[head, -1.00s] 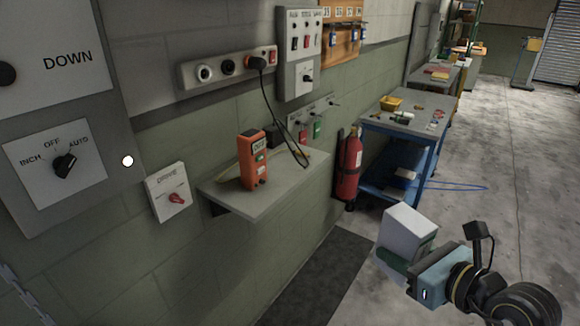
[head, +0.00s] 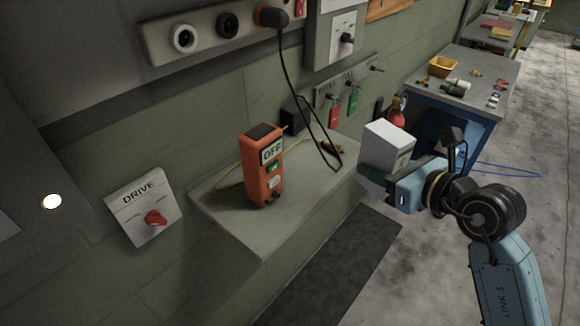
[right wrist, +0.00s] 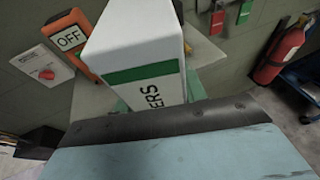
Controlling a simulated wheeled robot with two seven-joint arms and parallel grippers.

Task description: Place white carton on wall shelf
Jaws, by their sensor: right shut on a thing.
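The white carton (head: 389,142) has a green band and dark lettering, which shows in the right wrist view (right wrist: 137,50). My right gripper (head: 388,178) is shut on the carton and holds it in the air, to the right of the wall shelf's right end in the head view. The grey wall shelf (head: 232,222) juts from the green wall. An orange control box (head: 262,172) marked OFF stands upright on the shelf. The carton appears apart from the shelf. My left gripper is not in view.
A black cable (head: 291,90) hangs from the socket strip (head: 205,38) to the shelf's back. Red and green tags (head: 335,110) hang above the shelf. A fire extinguisher (right wrist: 281,52) and blue workbench (head: 430,105) stand to the right. The shelf's front right part looks bare.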

